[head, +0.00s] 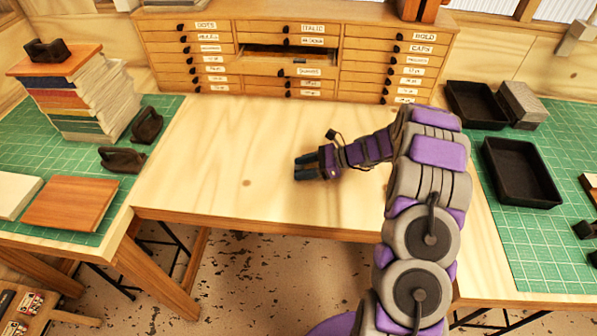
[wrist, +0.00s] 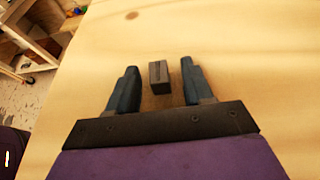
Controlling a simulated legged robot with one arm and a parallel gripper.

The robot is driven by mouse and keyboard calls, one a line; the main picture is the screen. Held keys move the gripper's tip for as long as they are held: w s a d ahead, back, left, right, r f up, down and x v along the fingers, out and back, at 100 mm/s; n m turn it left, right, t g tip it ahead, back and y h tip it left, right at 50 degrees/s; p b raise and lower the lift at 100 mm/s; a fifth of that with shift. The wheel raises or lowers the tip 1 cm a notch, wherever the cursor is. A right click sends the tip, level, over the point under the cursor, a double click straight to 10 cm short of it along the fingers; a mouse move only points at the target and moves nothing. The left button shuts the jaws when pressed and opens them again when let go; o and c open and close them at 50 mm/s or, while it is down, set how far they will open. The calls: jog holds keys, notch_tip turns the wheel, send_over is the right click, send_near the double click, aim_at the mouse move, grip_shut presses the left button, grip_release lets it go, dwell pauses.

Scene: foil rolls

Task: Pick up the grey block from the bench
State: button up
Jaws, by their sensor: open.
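The grey block (wrist: 159,77) shows in the wrist view as a small dark grey piece on the pale wooden bench (wrist: 230,40). It lies between the two fingers of my gripper (wrist: 158,85), nearer the right finger. A gap shows on its left side; whether the right finger touches it I cannot tell. In the head view my gripper (head: 305,167) is low over the middle of the bench (head: 200,160), with its fingers pointing left and apart. I cannot make out the block in the head view.
A drawer cabinet (head: 262,95) stands at the back with one drawer open. A stack of books (head: 85,100) and dark tools (head: 124,159) are on the left green mat. Black trays (head: 520,172) and a grey slab (head: 522,103) are on the right. The bench left of my gripper is clear.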

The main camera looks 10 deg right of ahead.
jog(key=shift+c, duration=0.3)
jog(key=shift+d, duration=0.1)
grip_shut()
dwell(0.4)
